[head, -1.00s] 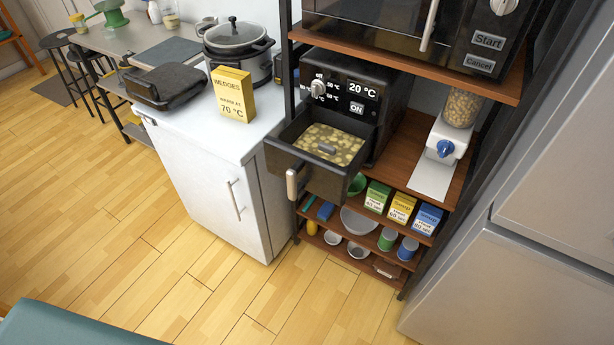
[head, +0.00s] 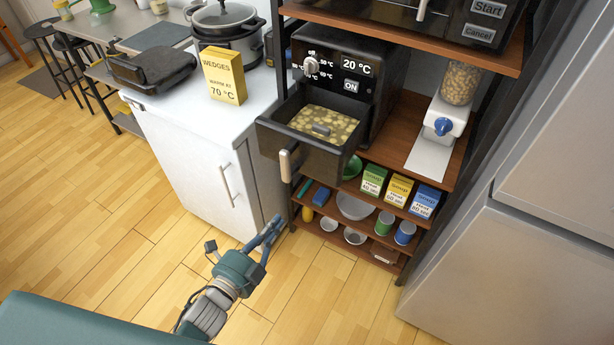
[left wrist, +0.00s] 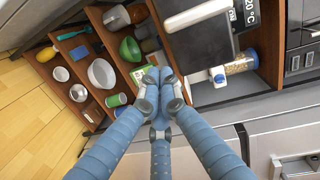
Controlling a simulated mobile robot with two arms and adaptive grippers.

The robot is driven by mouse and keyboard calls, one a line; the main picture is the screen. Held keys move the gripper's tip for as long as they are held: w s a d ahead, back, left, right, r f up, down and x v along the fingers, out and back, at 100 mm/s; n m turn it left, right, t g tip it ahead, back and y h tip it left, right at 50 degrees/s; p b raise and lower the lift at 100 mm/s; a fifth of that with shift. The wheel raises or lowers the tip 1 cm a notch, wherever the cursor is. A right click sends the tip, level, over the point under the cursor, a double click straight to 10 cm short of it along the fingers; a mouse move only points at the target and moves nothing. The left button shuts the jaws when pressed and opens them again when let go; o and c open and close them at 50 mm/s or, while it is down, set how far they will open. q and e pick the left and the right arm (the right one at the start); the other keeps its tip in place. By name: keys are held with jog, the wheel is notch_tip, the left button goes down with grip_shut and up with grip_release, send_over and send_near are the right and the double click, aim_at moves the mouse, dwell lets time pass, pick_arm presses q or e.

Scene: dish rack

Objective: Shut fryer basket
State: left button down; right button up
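My left gripper (head: 274,230) is below and in front of the basket, over the floor, pointing up toward the shelves and apart from the handle. In the left wrist view its blue fingers (left wrist: 157,80) come together with nothing between them. My right gripper is not in view.
A white cabinet (head: 215,170) with a yellow wedges box (head: 222,75) stands left of the basket. Lower shelves hold small boxes (head: 398,188), bowls and cans. A dispenser (head: 445,120) is right of the fryer, a fridge (head: 530,220) far right. The floor in front is clear.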

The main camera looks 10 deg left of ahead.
pick_arm(q)
notch_tip(320, 180, up, 5)
jog(key=d+m+t+h, duration=0.1)
jog(key=m, duration=0.1)
jog(key=p, duration=0.3)
send_near(313, 166)
jog(key=x, duration=0.5)
jog(key=shift+w+d, duration=0.1)
jog(key=shift+w, duration=0.25)
jog(key=shift+w+d+f, duration=0.1)
jog(key=shift+w+d, duration=0.1)
jog(key=shift+w, duration=0.45)
